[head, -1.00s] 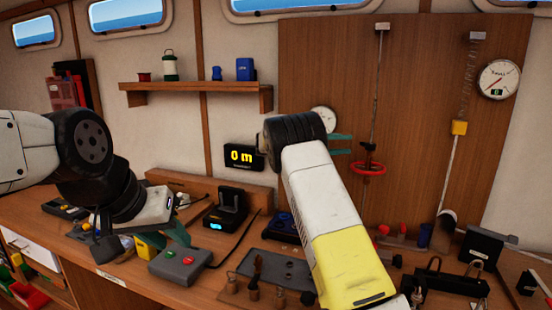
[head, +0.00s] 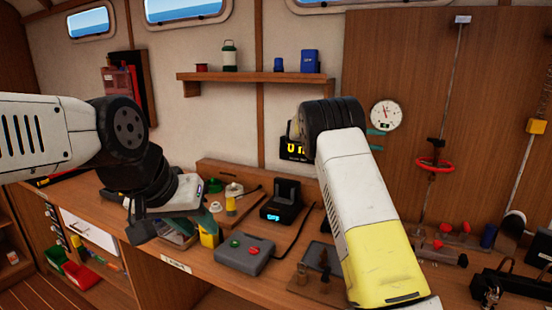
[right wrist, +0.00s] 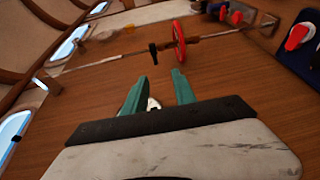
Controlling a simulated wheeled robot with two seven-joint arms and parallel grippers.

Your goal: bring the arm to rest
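My left gripper (head: 196,226) hangs over the bench at the left. Its green fingers are partly hidden by its wrist, and I cannot tell their gap. My right gripper (head: 376,140) is mostly hidden behind my white and yellow forearm in the head view, with green fingertips showing in front of the wooden panel. In the right wrist view its two fingers (right wrist: 160,92) stand apart with nothing held. A small white thing (right wrist: 153,104) shows between them, apparently beyond them.
A red handwheel (head: 435,164) sits on a vertical rod on the panel, near a round gauge (head: 386,115). A grey button box (head: 243,255) and a black device with a lit display (head: 284,203) stand on the bench. A shelf (head: 255,78) hangs above.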

